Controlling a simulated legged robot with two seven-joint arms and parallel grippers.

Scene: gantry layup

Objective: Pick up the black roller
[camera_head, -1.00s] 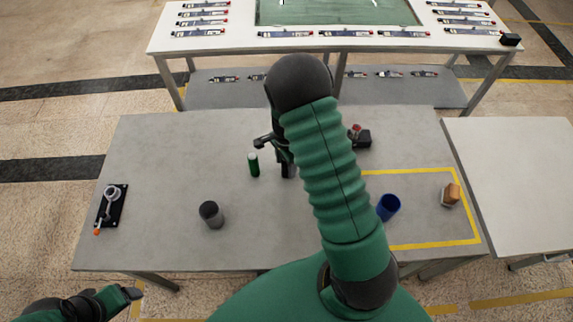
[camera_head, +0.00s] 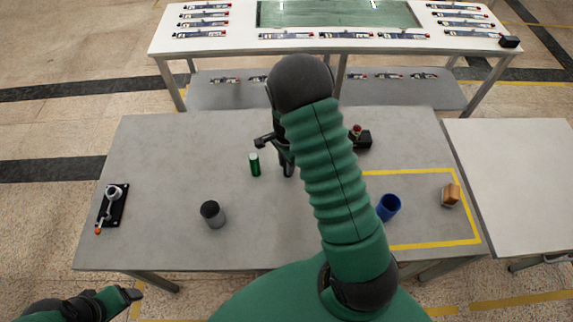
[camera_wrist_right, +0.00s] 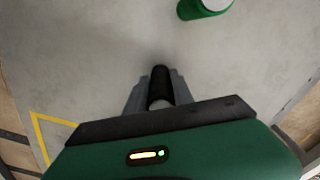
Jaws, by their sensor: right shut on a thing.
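The black roller (camera_wrist_right: 159,83) stands between the two grey fingers of my right gripper (camera_wrist_right: 157,92) in the right wrist view, and the fingers are closed on it. In the head view the roller's dark lower part (camera_head: 288,170) shows below the right gripper (camera_head: 284,150), much of which is hidden behind my own right arm. I cannot tell whether the roller touches the table. My left gripper (camera_head: 131,294) is at the bottom left, off the table's front edge. Its jaws are too unclear to read.
A green cylinder (camera_head: 255,165) stands close left of the roller. The grey table (camera_head: 170,150) also holds a dark-topped grey cylinder (camera_head: 212,214), a blue cup (camera_head: 388,207), a brown-topped block (camera_head: 450,195), a black-based lever device (camera_head: 113,206) and a red-knobbed black box (camera_head: 360,138).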

